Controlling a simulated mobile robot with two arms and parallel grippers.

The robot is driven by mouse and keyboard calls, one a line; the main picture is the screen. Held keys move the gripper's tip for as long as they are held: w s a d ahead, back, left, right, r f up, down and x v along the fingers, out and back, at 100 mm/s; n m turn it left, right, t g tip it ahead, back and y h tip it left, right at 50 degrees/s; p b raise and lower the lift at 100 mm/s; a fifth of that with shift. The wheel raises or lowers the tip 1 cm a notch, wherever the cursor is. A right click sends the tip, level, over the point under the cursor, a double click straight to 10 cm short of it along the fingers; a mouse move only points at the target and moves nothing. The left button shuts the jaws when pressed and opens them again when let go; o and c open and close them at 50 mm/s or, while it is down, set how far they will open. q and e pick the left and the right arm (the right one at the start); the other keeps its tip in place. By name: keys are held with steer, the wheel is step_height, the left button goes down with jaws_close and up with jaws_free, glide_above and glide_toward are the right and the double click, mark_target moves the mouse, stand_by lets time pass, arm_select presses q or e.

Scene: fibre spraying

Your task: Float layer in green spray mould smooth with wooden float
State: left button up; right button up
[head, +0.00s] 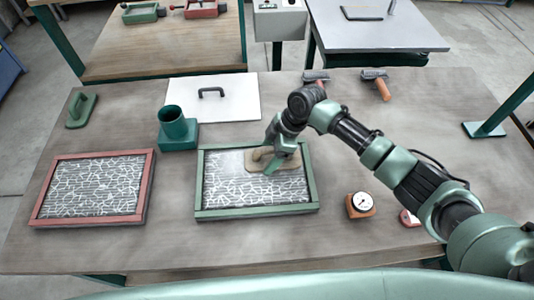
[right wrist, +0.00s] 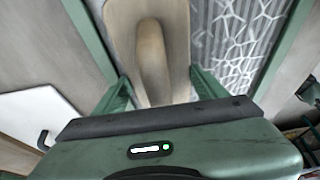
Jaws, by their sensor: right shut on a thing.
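The green spray mould (head: 257,212) lies flat on the table in the middle of the head view. Its layer (head: 230,192) shows white fibre strands over grey; the upper left part looks paler with fewer strands. My right gripper (head: 280,152) is shut on the handle of the wooden float (head: 256,166), which is over the upper middle of the layer. In the right wrist view the float (right wrist: 178,35) has its handle (right wrist: 152,62) between my fingers, with strands (right wrist: 240,40) showing to its right. I cannot tell whether its sole touches the layer. My left gripper is not in view.
A red mould (head: 92,221) with a similar layer lies left. Behind are a green float (head: 81,110), a green holder (head: 178,138) and a white board (head: 240,107). A dial gauge (head: 360,206) stands right of the green mould. Orange-handled tools (head: 382,90) lie at the back right.

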mark_target(271, 147)
steer(key=r, duration=0.1)
steer(key=r+p, duration=0.1)
steer(key=w+r+p, duration=0.1)
steer(key=shift+d+r, duration=0.2)
steer(key=shift+d, duration=0.1)
steer(key=r+p, duration=0.3)
steer(key=shift+s+a+r+p, duration=0.2)
steer(key=shift+s+r+p, duration=0.1)
steer(key=shift+f, duration=0.1)
steer(key=shift+d+b, duration=0.2)
steer(key=shift+b, duration=0.2)
steer(key=s+d+r+m+t+h+b, duration=0.2)
steer(key=s+d+r+m+b, duration=0.2)
steer(key=m, duration=0.5)
steer(key=s+d+r+m+t+h+b, duration=0.2)
steer(key=s+d+r+m+b, duration=0.1)
steer(key=d+m+b, duration=0.6)
steer(key=shift+s+d+r, duration=0.35)
steer(key=shift+s+d, duration=0.1)
steer(key=shift+s, duration=0.1)
